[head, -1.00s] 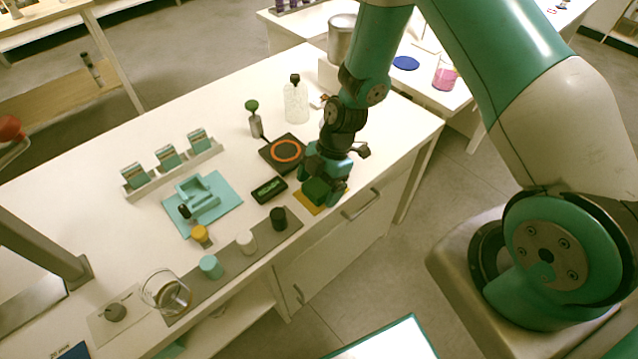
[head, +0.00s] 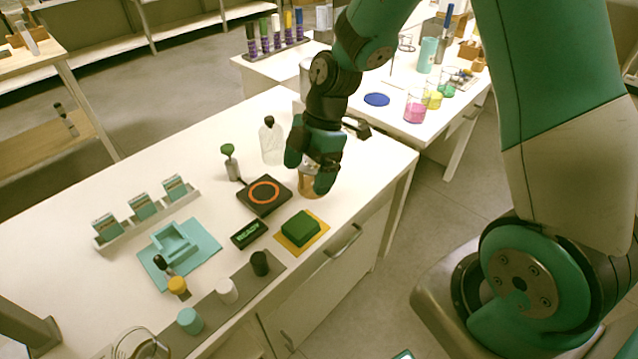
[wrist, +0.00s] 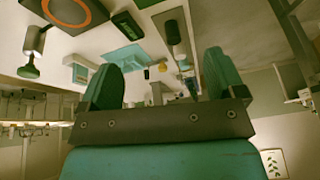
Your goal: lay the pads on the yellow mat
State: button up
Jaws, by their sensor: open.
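A dark green pad (head: 300,227) lies flat on the yellow mat (head: 318,239), near the front edge of the bench. Mat shows around it on its sides. I cannot tell whether it is one pad or more stacked. My gripper (head: 312,180) is open and raised behind the mat, apart from the pad. A brownish container (head: 306,187) shows partly behind the fingers. In the wrist view my gripper (wrist: 163,82) shows two spread teal fingers with nothing clearly held between them. I cannot make out the pad or mat there.
A hotplate (head: 264,195) with an orange ring and a small display (head: 248,234) stand left of the mat. A clear bottle (head: 271,145) stands behind. A grey strip (head: 208,312) with several capped items runs along the front. A teal mat (head: 205,243) lies further left.

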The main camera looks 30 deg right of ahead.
jog(key=s+a+r+m, duration=0.3)
jog(key=s+r+m, duration=0.3)
jog(key=s+r, duration=0.2)
jog(key=s+a+r+m+t, duration=0.1)
jog(key=s+a+r+m, duration=0.2)
jog(key=s+r+m, duration=0.3)
jog(key=s+r, duration=0.2)
jog(key=s, duration=0.2)
jog(key=shift+s+a+r+m, duration=0.15)
jog(key=shift+s+a+m, duration=0.05)
jog(key=shift+m, duration=0.1)
